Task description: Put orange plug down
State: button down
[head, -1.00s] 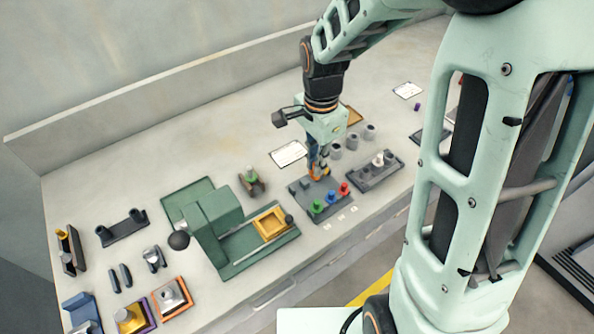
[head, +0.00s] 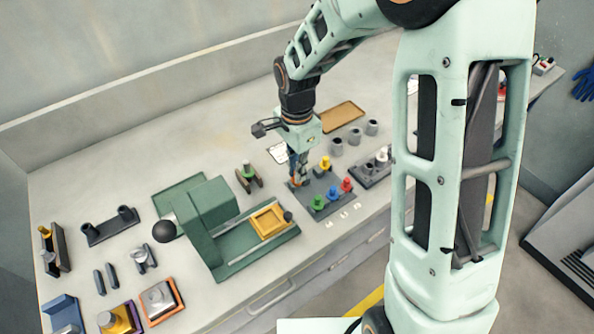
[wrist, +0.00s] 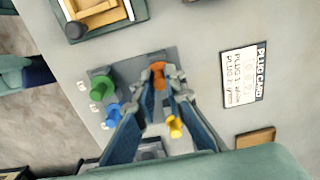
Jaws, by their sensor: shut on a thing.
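My gripper (head: 298,180) is shut on the orange plug (wrist: 157,72), whose end shows between the fingertips in the wrist view. In the head view the fingertips are at the left back corner of the dark grey plug rack (head: 335,206). I cannot tell whether the plug touches the rack or is seated in it. The wrist view also shows the green plug (wrist: 101,88), blue plug (wrist: 114,113) and yellow plug (wrist: 175,127).
A green fixture with a yellow frame (head: 268,220) stands left of the rack. A stand with a green-topped part (head: 248,172) is behind it. Grey cylinders (head: 354,135) and a brown tray (head: 341,115) lie behind the rack. A printed plug card (wrist: 243,78) lies nearby.

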jog(key=shift+f+b, duration=0.45)
jog(key=shift+b, duration=0.05)
jog(key=c, duration=2)
grip_release()
jog(key=shift+r+p, duration=0.5)
notch_tip(320, 180, up, 12)
jog(key=shift+w, duration=0.1)
